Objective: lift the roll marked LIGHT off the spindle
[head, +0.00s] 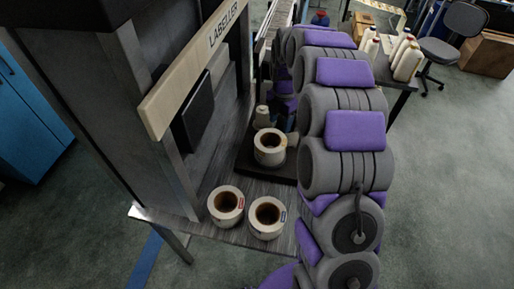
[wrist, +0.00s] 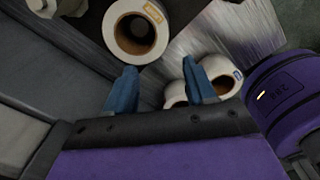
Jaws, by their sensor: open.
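A white roll with a brown core (head: 270,147) sits on a black base on the labeller's shelf.
Two more rolls stand on the shelf's front, one with a red label (head: 226,206), one with a blue label (head: 267,217). The labeller frame (head: 197,68) rises left of the shelf. White bottles (head: 406,62) stand on a table behind my arm.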

